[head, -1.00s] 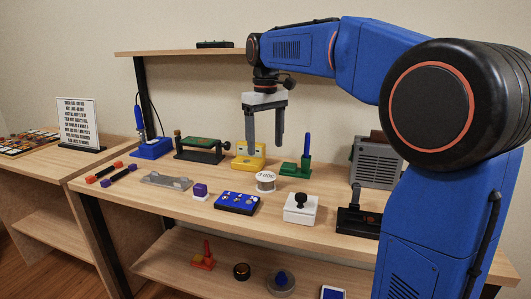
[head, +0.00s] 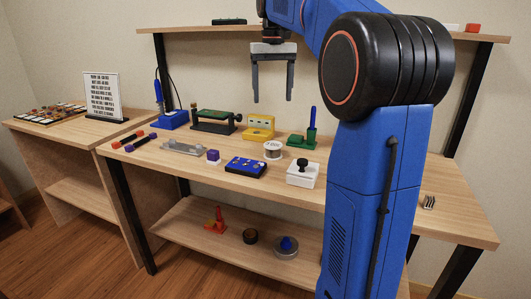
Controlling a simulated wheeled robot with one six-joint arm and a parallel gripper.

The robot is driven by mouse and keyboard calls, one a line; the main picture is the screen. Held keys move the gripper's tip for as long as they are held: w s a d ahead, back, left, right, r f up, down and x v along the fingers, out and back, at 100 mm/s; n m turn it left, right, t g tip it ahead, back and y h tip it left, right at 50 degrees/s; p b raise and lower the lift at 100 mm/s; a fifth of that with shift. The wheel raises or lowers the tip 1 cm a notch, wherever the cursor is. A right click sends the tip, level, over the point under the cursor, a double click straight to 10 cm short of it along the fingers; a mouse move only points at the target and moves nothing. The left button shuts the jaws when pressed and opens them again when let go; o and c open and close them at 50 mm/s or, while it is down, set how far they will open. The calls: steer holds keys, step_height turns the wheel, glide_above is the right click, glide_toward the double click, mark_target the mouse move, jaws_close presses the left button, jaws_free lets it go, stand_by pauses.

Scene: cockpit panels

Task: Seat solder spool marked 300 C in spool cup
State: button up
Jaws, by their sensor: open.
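A white spool (head: 272,152) with dark marking on its side stands upright on the workbench top; the marking is too small to read clearly now. My gripper (head: 273,100) hangs in the air above and behind it, fingers pointing down, open and empty. I cannot tell for sure which thing is the spool cup. A small dark round piece (head: 250,237) and a grey round dish with a blue knob (head: 286,248) are on the lower shelf.
Around the spool are a green stand (head: 302,141), a yellow block device (head: 259,126), a blue panel box (head: 246,167) and a white box with a black knob (head: 303,174). An upper shelf (head: 200,29) runs behind my arm. A sign (head: 102,95) stands on the left table.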

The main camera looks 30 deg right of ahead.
glide_above(273, 144)
steer(key=f, duration=1.1)
steer(key=shift+w, duration=0.25)
steer(key=shift+s+f, duration=0.15)
steer(key=shift+f, duration=2.5)
steer(key=c, duration=1.4)
steer(key=shift+r, duration=0.15)
step_height(273, 144, up, 10)
